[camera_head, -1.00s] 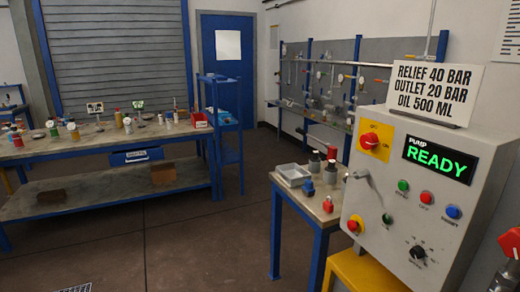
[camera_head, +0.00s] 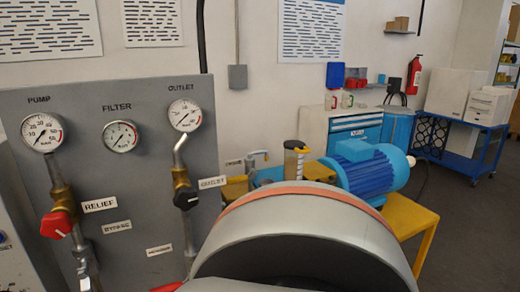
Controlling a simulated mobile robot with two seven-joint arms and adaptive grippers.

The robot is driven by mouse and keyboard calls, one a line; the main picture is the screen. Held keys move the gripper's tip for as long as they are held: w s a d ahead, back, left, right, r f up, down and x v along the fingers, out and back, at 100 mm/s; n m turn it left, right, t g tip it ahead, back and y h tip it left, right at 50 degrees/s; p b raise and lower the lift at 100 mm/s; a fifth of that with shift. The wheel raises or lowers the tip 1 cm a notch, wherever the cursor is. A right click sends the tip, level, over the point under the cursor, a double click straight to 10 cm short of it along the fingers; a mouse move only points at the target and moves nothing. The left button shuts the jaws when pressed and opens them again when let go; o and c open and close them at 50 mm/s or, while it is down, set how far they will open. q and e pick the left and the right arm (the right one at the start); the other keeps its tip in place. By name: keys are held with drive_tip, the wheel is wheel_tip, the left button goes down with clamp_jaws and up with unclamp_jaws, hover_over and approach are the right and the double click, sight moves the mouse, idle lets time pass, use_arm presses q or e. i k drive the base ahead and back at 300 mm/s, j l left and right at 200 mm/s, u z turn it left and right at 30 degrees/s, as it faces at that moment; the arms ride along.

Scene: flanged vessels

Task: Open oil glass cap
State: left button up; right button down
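A small upright cylinder (camera_head: 292,167) with a dark top (camera_head: 296,145) stands behind the large round vessel, left of the blue motor. It looks like the oil glass and its cap, but it is small and I cannot be sure. Its lower part is hidden behind the vessel's rim. The dark top appears to sit on the cylinder. Neither of my grippers shows in the head view.
A large grey round vessel (camera_head: 300,234) with an orange rim band fills the front centre. A grey gauge panel (camera_head: 132,170) with a red knob (camera_head: 56,224) and a black knob (camera_head: 186,198) stands left. A blue motor (camera_head: 367,175) sits behind right. Open floor (camera_head: 458,235) lies at right.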

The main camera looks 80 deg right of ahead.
sight(297, 145)
drive_tip(key=z, duration=2.9)
